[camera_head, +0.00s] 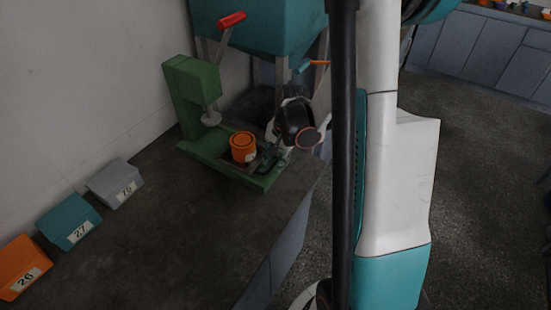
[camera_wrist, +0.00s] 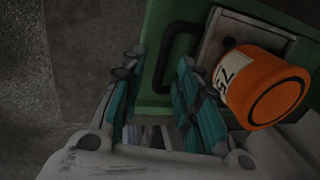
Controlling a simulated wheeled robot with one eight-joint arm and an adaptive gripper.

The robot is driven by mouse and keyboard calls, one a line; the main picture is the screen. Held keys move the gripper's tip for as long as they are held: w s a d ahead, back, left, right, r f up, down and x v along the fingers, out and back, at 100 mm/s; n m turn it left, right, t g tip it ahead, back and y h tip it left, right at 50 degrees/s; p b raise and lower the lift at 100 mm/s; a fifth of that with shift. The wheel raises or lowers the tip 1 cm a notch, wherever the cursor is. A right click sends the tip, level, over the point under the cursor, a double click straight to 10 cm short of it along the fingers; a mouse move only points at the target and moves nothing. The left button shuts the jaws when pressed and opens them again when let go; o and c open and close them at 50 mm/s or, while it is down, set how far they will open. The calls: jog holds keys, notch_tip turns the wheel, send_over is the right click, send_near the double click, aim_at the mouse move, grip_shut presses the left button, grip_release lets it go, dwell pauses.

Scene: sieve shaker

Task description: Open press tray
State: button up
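The green press (camera_head: 188,88) stands on the dark bench against the wall. Its flat green base (camera_head: 218,162) carries an orange round container (camera_head: 243,148) on a grey metal plate. The wrist view shows the container (camera_wrist: 262,88), the grey plate (camera_wrist: 238,28) and a dark curved handle (camera_wrist: 180,28) beside the plate. My gripper (camera_head: 264,160) is low at the right end of the press base. In the wrist view my gripper (camera_wrist: 158,68) has its two teal fingers apart, with part of the handle showing between their tips. Contact with the handle cannot be told.
A teal machine (camera_head: 262,28) with a red handle (camera_head: 231,20) stands behind the press. Numbered grey (camera_head: 112,180), teal (camera_head: 68,218) and orange (camera_head: 18,262) boxes line the wall at the left. The bench front is clear; its edge drops to the floor at right.

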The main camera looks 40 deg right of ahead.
jog(key=shift+r, duration=0.1)
notch_tip(320, 180, up, 12)
jog(key=s, duration=0.2)
jog(key=shift+d+f, duration=0.2)
jog(key=shift+d, duration=0.2)
jog(key=shift+s, duration=0.1)
